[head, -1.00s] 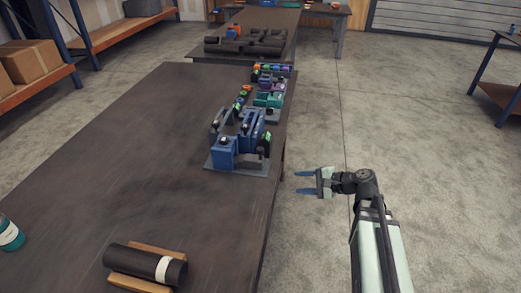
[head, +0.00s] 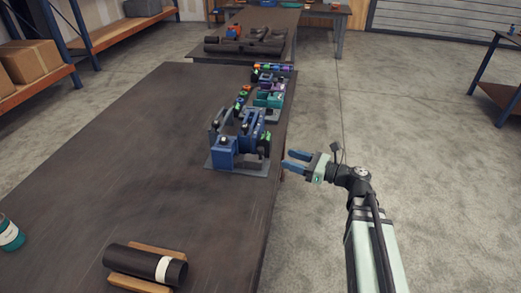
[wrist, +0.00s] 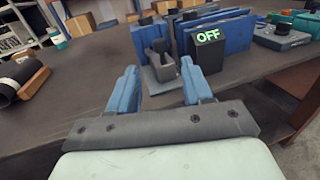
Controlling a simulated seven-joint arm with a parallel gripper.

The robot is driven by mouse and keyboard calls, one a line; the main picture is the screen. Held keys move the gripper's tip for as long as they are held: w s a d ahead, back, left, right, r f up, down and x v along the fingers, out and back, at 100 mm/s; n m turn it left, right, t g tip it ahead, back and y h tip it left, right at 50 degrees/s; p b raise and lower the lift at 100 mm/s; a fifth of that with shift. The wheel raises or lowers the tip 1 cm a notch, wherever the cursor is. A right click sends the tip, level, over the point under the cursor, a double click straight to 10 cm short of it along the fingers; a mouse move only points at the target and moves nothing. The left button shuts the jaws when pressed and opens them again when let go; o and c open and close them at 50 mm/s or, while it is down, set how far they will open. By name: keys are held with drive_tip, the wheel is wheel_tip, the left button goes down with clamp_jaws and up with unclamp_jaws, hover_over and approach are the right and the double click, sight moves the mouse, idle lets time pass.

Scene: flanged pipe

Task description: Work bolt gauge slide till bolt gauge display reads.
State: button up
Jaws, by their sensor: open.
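The bolt gauge (head: 238,148) appears to be the blue device on a grey base plate near the table's right edge. In the wrist view, a black display box with green "OFF" lettering (wrist: 207,40) stands on the blue gauge's near side. Just left of it is a grey slide-like part with a dark knob (wrist: 160,58); I cannot tell for certain that it is the slide. My gripper (head: 287,161) is open and empty at the table's right edge, just right of the gauge. Its blue fingers (wrist: 163,92) point toward the grey part and display, apart from them.
More small coloured devices (head: 268,92) stand in a row behind the gauge along the table's right edge. A black pipe (head: 145,265) lies on wooden supports at the front. The dark table (head: 130,160) is clear at its middle. Open floor lies right.

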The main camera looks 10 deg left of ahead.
sight(260, 148)
drive_tip(key=x, duration=1.1)
drive_tip(key=shift+w+a, duration=0.1)
drive_tip(key=shift+a, duration=0.2)
clamp_jaws()
